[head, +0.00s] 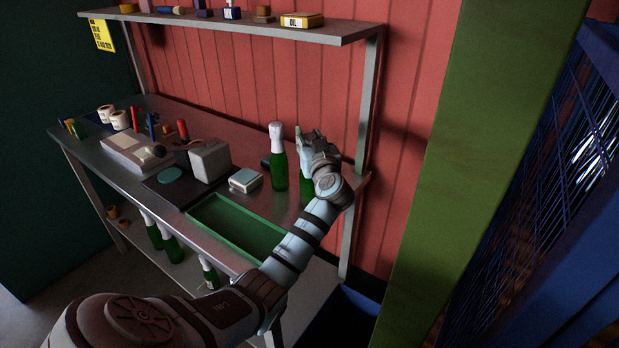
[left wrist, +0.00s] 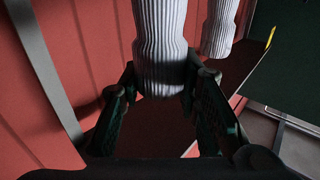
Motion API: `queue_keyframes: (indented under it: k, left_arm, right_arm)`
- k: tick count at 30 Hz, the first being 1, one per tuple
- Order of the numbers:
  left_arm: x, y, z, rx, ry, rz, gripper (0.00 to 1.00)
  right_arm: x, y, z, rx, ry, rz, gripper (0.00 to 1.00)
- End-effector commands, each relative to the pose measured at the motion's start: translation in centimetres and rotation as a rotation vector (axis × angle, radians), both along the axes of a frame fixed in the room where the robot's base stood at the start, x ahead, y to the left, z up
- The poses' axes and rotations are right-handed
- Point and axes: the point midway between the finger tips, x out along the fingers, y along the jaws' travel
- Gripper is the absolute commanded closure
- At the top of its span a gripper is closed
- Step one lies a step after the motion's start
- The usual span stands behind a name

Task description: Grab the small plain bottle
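In the head view my left gripper (head: 306,138) is at the upper part of the rightmost bottle on the bench. The gripper hides much of that bottle; part of its green body (head: 305,188) shows below. In the left wrist view a white ribbed foil top (left wrist: 160,50) lies between the spread fingers of my left gripper (left wrist: 163,85). I cannot tell whether the fingers touch it. A green bottle with a white foil top (head: 278,158) stands upright just left of the gripper. Its white top also shows in the left wrist view (left wrist: 219,32). My right gripper is out of view.
The metal bench also holds a green tray (head: 238,226), a grey block (head: 209,160) and a small silver box (head: 245,181). Several bottles stand on the lower shelf (head: 169,242). An upper shelf (head: 220,24) overhangs the back. A green post (head: 465,170) rises at right.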

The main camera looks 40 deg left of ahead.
Motion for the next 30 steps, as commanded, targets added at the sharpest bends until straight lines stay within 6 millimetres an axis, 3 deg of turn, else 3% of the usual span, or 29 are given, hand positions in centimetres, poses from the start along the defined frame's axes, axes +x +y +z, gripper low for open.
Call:
queue_keyframes:
  k: [2, 16, 25, 30]
  left_arm:
    - [0.0, 0.0, 0.0, 0.000, 0.000, 0.000, 1.00]
    - [0.0, 0.0, 0.7, 0.003, -0.004, 0.000, 1.00]
    - [0.0, 0.0, 7.8, 0.001, -0.008, 0.000, 1.00]
    - [0.5, -0.5, 10.5, 0.001, -0.006, -0.034, 1.00]
  right_arm:
    - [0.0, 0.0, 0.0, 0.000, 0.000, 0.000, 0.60]
    - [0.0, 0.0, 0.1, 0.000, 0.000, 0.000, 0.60]
    - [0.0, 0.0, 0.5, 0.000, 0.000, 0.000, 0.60]
    - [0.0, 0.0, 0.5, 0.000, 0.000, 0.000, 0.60]
